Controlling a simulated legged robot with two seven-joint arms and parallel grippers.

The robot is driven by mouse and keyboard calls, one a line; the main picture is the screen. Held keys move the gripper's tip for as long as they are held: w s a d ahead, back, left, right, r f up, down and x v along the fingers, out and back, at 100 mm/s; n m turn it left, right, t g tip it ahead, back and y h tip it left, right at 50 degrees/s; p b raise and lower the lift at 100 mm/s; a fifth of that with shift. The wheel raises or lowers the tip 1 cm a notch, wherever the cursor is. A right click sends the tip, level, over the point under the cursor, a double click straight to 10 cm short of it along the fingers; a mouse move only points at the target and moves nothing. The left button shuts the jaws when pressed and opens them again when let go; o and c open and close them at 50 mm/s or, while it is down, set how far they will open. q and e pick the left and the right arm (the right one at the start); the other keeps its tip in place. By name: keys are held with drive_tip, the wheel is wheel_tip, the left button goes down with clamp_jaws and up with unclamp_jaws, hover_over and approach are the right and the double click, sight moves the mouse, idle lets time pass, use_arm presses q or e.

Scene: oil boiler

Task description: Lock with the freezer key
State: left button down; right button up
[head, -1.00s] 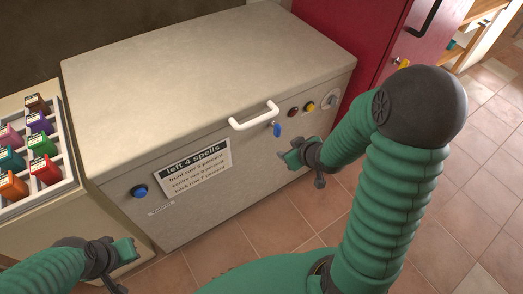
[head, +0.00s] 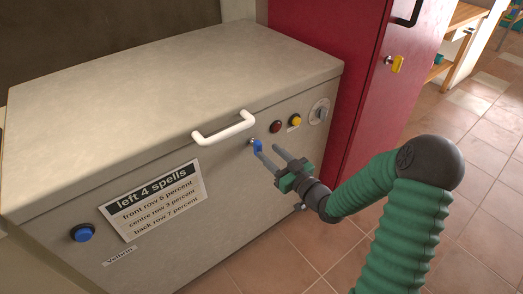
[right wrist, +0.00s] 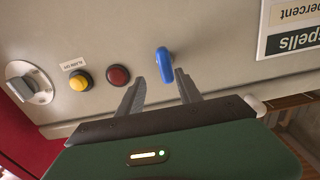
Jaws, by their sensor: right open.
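The freezer (head: 180,85) is a grey chest with a white lid handle (head: 224,128). A blue key (head: 257,146) sits in its front panel just below the handle. In the right wrist view the blue key (right wrist: 164,64) stands just beyond and between my fingertips. My right gripper (head: 267,151) is open, its two fingers pointing at the panel around the key's position. The right gripper (right wrist: 158,82) appears empty, with the key not gripped. My left gripper is not in view.
A red button (head: 276,127), a yellow button (head: 295,120) and a grey rotary switch (head: 319,112) lie right of the key. A blue knob (head: 83,232) is at the panel's left. A red cabinet (head: 345,60) with a yellow key (head: 397,64) stands at right.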

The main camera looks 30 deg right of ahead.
sight(261, 148)
drive_tip(key=w, duration=0.1)
drive_tip(key=w+a, duration=0.1)
drive_tip(key=w, duration=0.1)
drive_tip(key=w+a+b, duration=0.1)
drive_tip(key=w, duration=0.1)
drive_tip(key=shift+a+r, duration=0.1)
drive_tip(key=shift+r, duration=0.2)
drive_tip(key=shift+w+d+f, duration=0.1)
drive_tip(key=shift+d+f, duration=0.05)
drive_tip(key=shift+d, duration=0.35)
drive_tip(key=shift+c, duration=1.3)
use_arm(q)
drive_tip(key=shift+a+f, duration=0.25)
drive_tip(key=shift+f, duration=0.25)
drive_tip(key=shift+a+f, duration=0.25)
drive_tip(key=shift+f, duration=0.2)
use_arm(e)
drive_tip(key=shift+a, duration=0.2)
clamp_jaws()
